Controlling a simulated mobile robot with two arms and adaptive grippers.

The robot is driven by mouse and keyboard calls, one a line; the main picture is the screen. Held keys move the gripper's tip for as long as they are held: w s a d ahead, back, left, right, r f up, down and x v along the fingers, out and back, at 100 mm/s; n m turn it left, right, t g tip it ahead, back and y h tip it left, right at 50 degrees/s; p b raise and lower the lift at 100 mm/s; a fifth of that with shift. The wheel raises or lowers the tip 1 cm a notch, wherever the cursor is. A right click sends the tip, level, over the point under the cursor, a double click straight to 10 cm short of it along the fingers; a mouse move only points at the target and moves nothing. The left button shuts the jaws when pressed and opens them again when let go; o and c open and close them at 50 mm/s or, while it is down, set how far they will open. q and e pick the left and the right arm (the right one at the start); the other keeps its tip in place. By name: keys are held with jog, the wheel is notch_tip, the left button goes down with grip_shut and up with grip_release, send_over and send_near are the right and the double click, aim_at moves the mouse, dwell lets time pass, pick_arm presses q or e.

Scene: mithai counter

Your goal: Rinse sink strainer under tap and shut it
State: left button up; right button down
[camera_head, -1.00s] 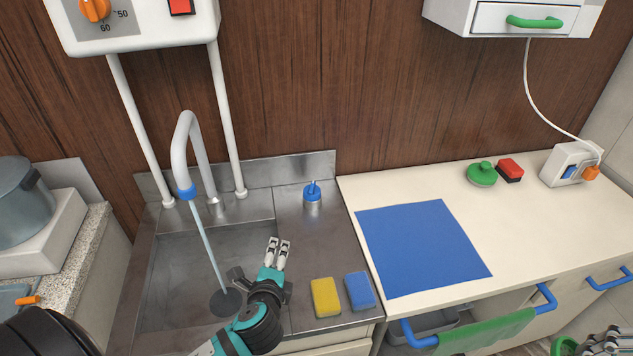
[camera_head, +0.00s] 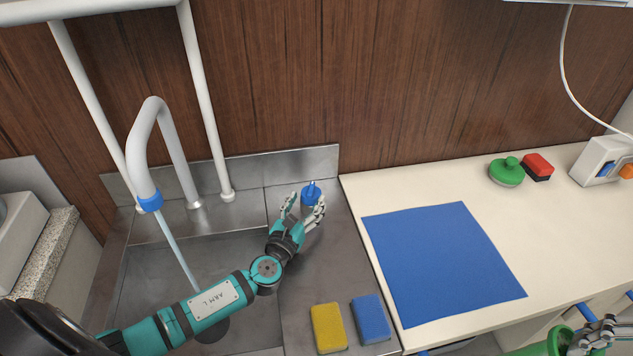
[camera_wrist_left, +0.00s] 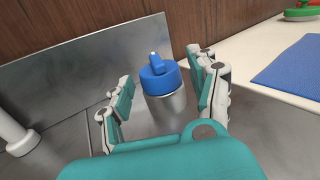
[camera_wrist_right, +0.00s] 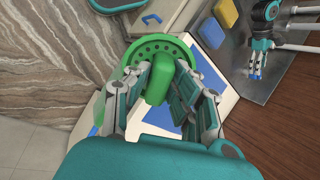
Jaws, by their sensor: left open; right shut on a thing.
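The tap (camera_head: 147,165) stands at the back left with a stream of water (camera_head: 180,255) running into the sink (camera_head: 225,255). A blue-topped knob on a metal post (camera_head: 311,190) stands on the steel ledge right of the sink. My left gripper (camera_head: 305,208) is open, its fingers on either side of this knob; in the left wrist view the knob (camera_wrist_left: 158,78) sits between the fingers, contact unclear. My right gripper (camera_wrist_right: 168,85) is shut on the upright grip of a green, holed strainer (camera_wrist_right: 150,48), held at the lower right in the head view (camera_head: 560,343).
A yellow sponge (camera_head: 328,328) and a blue sponge (camera_head: 371,319) lie on the ledge's front. A blue mat (camera_head: 440,262) covers part of the counter (camera_head: 535,225). A green knobbed disc (camera_head: 506,172), a red-and-black block (camera_head: 537,167) and a socket box (camera_head: 602,160) stand at the right.

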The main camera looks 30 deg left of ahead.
aim_at(316, 188)
pick_arm(q)
jog(key=w, duration=0.4)
jog(key=w+a, duration=0.1)
jog(key=w, duration=0.2)
jog(key=shift+w+f, duration=0.1)
jog(key=shift+f, duration=0.3)
jog(key=shift+w+r, duration=0.2)
jog(key=shift+w, duration=0.3)
jog(key=shift+w+f, duration=0.1)
jog(key=shift+c, duration=0.2)
jog(key=c, duration=1.1)
jog(key=shift+w+f, duration=0.1)
jog(key=shift+f, duration=0.05)
grip_shut()
jog(key=shift+d+f, duration=0.1)
